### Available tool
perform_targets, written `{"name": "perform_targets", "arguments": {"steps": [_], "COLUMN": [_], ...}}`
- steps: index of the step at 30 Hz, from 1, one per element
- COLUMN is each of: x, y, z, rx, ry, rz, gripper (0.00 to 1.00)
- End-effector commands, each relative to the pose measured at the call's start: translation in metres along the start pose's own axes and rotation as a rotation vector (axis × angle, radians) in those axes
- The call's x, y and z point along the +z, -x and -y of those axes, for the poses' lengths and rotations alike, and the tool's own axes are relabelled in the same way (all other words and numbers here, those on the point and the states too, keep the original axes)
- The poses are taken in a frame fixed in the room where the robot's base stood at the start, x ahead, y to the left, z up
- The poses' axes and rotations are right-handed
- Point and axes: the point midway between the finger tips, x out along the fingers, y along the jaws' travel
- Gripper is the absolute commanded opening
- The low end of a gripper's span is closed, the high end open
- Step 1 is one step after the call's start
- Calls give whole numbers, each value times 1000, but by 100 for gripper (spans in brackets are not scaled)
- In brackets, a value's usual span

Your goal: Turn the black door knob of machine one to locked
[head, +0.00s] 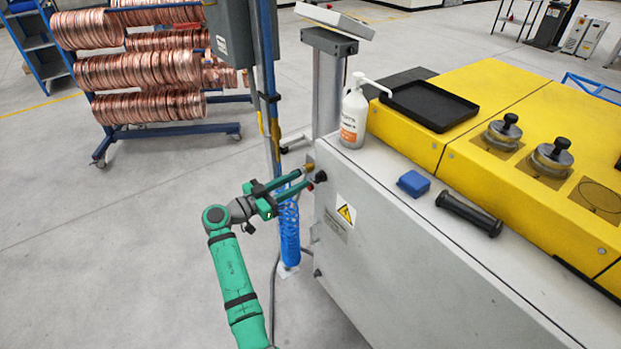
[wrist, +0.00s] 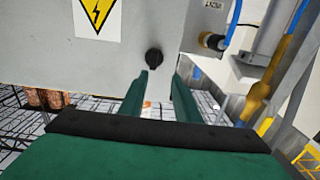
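The black door knob (head: 320,176) is on the end face of the grey machine cabinet (head: 420,262), near its top corner. In the wrist view the knob (wrist: 153,58) shows as a small round black knob on the grey panel. My gripper (head: 305,179) is close in front of the panel beside the knob. In the wrist view my gripper (wrist: 166,78) is open, with a gap between its two green fingers. Nothing is between the fingers.
A coiled blue hose (head: 289,232) and a post (head: 266,90) stand close to my gripper. A white bottle (head: 354,115) stands on the cabinet top.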

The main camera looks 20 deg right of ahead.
Motion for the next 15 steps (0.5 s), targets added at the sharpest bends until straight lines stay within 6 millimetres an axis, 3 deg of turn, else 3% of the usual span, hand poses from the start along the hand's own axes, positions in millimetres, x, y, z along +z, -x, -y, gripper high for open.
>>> {"name": "perform_targets", "arguments": {"steps": [15], "x": [0], "y": [32], "z": [1], "rx": [-2], "ry": [0], "rz": [0], "gripper": [30]}}
